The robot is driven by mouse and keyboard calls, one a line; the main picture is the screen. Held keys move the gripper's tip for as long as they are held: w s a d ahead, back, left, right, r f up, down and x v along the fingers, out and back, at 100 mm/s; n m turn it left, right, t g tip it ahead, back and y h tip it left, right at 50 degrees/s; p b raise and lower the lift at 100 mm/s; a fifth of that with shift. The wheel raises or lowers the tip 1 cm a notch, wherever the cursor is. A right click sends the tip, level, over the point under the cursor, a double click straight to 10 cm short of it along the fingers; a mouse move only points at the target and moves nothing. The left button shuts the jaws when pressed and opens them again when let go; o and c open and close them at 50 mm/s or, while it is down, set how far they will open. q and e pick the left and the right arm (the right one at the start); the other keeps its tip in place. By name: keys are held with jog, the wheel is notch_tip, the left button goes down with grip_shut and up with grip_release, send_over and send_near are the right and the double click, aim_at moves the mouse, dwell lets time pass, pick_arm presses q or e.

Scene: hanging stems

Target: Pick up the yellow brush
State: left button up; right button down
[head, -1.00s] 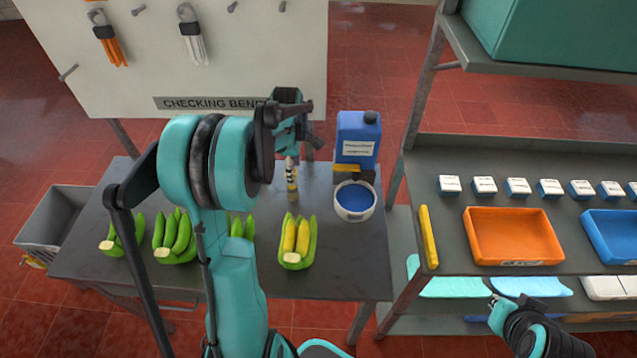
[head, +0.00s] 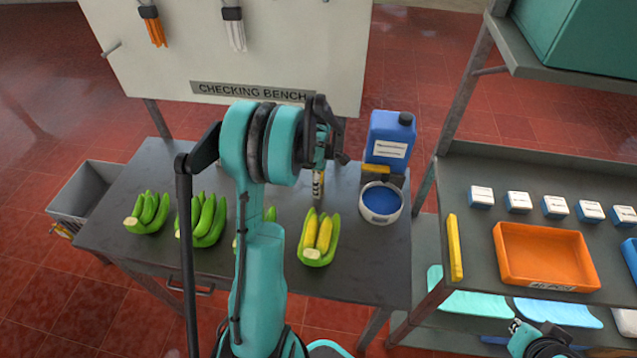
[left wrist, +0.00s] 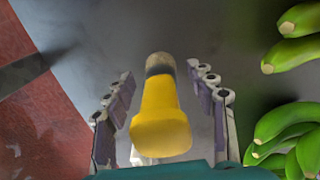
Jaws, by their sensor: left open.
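The yellow brush (left wrist: 162,115) shows in the left wrist view, with a thick yellow body, a dark band and a tan tip. My left gripper (left wrist: 165,105) is open, with one finger on each side of the brush and gaps between. In the head view my left gripper (head: 328,150) is over the back of the bench, mostly hidden by its own wrist. A small banded object (head: 318,184) shows just below it; I cannot tell if this is the brush. My right gripper (head: 516,330) is at the bottom right, partly in view; its jaws are unclear.
Several banana bunches (head: 320,238) lie along the bench (head: 360,270). A blue jug (head: 389,138), a yellow-and-dark item (head: 375,171) and a round blue-topped tub (head: 381,203) stand right of the left gripper. A shelf (head: 470,225) with an orange tray (head: 545,278) is at the right.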

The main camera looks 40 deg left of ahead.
pick_arm(q)
jog(key=shift+r, duration=0.1)
jog(key=shift+c, duration=1.2)
grip_shut()
jog(key=shift+r+p, duration=0.3)
jog(key=shift+r, duration=0.3)
notch_tip(320, 180, up, 3)
jog(key=shift+p, duration=0.5)
jog(key=d+r+p, duration=0.1)
jog(key=d+r, duration=0.2)
jog(key=d, duration=0.3)
jog(key=s+d+r+p, duration=0.1)
jog(key=d+r, duration=0.2)
jog(key=d, duration=0.2)
jog(key=shift+s+d+r, duration=0.2)
jog(key=shift+d+r, duration=0.15)
jog(key=shift+r, duration=0.05)
